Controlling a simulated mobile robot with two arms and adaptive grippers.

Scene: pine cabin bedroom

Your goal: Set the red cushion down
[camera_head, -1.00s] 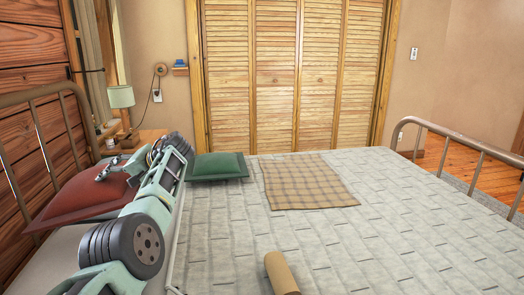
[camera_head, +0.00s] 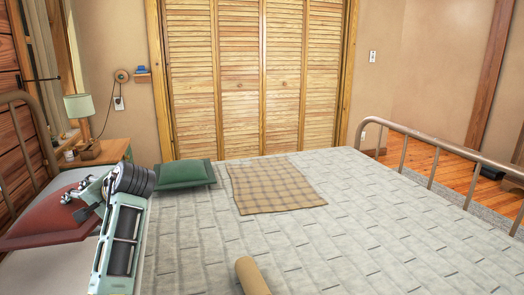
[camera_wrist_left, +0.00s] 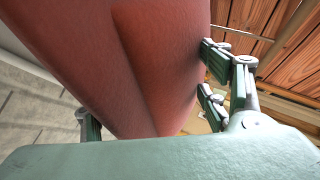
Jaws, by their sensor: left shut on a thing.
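The red cushion (camera_head: 48,216) is at the left of the head view, over the white head end of the bed (camera_head: 290,245). My left gripper (camera_head: 84,196) is shut on its right side. In the left wrist view the red cushion (camera_wrist_left: 150,50) fills the middle, between the fingers of my left gripper (camera_wrist_left: 150,100), with one finger at the left and two at the right. I cannot tell whether the cushion's underside touches the bed. My right gripper is not in view.
A green cushion (camera_head: 184,173) lies beyond my left arm. A checked cloth (camera_head: 272,186) lies flat on the quilt, and a tan roll (camera_head: 251,276) is at the near edge. A nightstand (camera_head: 112,150) with a lamp (camera_head: 79,106) stands behind. Much of the quilt is bare.

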